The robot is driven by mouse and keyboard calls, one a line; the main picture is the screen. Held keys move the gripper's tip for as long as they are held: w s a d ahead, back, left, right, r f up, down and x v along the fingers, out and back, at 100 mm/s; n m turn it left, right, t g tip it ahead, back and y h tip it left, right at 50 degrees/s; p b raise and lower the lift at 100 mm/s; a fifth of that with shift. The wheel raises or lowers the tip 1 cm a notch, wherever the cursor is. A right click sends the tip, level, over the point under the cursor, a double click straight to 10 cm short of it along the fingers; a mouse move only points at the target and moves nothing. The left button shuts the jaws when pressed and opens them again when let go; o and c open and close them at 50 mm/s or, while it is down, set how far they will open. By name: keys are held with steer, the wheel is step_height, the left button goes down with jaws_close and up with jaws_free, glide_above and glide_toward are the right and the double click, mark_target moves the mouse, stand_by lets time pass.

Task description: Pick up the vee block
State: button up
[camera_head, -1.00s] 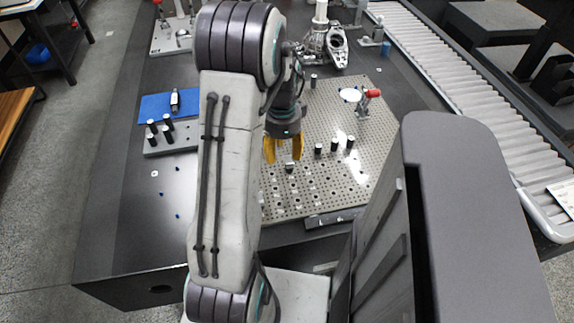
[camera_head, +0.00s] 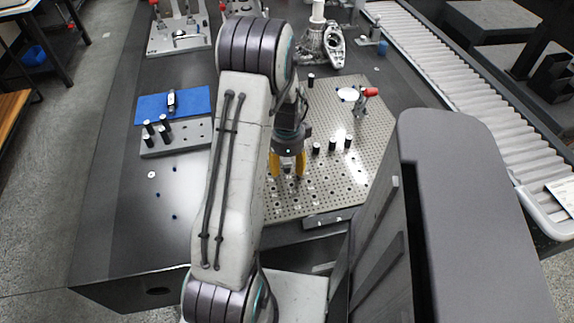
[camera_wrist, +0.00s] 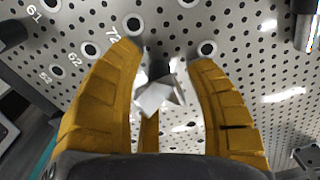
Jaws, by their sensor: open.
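The vee block (camera_wrist: 158,96) shows in the wrist view as a small block with bright, angled metal faces and a dark part behind. It lies between the yellow fingers of my gripper (camera_wrist: 170,58), with gaps visible on both sides. In the head view my gripper (camera_head: 287,168) points down over the perforated plate (camera_head: 343,185), fingers apart, and hides most or all of the block. Whether the block sits on the plate or on a small post cannot be told.
Several dark posts (camera_head: 332,145) stand on the plate right of my gripper. A red-handled clamp (camera_head: 371,92) is farther back. A blue mat (camera_head: 185,104) and a grey block with dark pegs (camera_head: 178,140) lie left. A roller conveyor (camera_head: 450,80) runs along the right.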

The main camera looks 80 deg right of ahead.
steer(key=shift+f, duration=0.35)
jaws_close()
stand_by(0.3)
